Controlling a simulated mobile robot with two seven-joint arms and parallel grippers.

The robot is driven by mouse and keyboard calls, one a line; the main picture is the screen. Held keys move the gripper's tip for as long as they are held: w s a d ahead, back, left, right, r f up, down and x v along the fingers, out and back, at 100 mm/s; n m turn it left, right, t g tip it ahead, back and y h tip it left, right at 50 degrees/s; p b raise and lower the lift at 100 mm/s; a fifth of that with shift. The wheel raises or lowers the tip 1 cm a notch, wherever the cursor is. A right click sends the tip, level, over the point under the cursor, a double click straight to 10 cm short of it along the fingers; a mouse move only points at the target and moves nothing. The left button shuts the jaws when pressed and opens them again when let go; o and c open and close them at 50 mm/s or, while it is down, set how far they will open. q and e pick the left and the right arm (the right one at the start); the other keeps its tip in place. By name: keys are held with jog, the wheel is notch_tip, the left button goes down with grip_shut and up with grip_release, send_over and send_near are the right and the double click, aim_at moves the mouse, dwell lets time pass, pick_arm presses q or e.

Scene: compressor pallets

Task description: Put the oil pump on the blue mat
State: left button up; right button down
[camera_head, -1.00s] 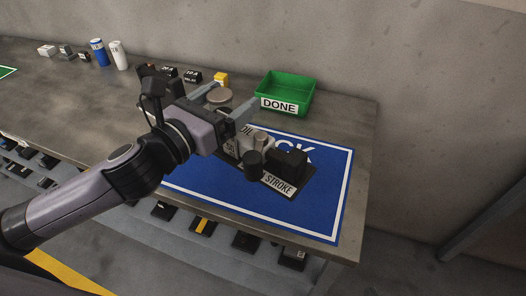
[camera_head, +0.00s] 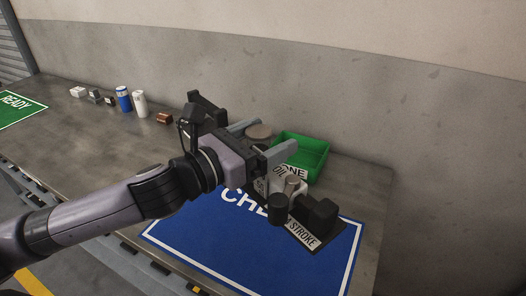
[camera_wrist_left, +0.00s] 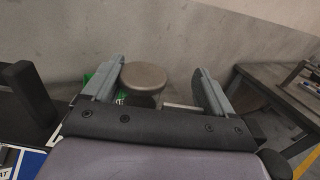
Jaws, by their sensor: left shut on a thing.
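The oil pump (camera_head: 294,188), a group of grey and black parts on a dark plate with white labels reading "OIL" and "STROKE", is over the right part of the blue mat (camera_head: 190,243). It covers the end of the mat's "CHECK" lettering. My left gripper (camera_head: 262,137) is shut on it at its far side. A round brown-grey disc (camera_wrist_left: 144,76) shows between the fingers in the left wrist view. The grip contact is hidden, and I cannot tell whether the plate touches the mat. My right gripper is not in view.
A green "DONE" bin (camera_head: 312,148) stands just behind the pump. A blue can (camera_head: 124,99), a white can (camera_head: 140,104), a copper part (camera_head: 165,118) and small boxes stand along the back. A green "READY" mat (camera_head: 18,107) lies far left. The table's middle-left is clear.

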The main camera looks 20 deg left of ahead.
pick_arm(q)
notch_tip(320, 180, down, 13)
jog(key=b, duration=0.2)
jog(key=shift+r+b, duration=0.2)
jog(key=shift+b, duration=0.1)
jog(key=shift+d+f+b, duration=0.1)
jog(key=shift+f+b, duration=0.35)
jog(key=shift+f, duration=2.2)
grip_shut()
jog(key=o, duration=1.2)
grip_release()
jog(key=shift+f, duration=0.25)
jog(key=o, duration=0.7)
jog(key=shift+c, duration=0.2)
jog(key=shift+s, duration=0.15)
jog(key=b+v, duration=0.2)
jog(key=v, duration=1)
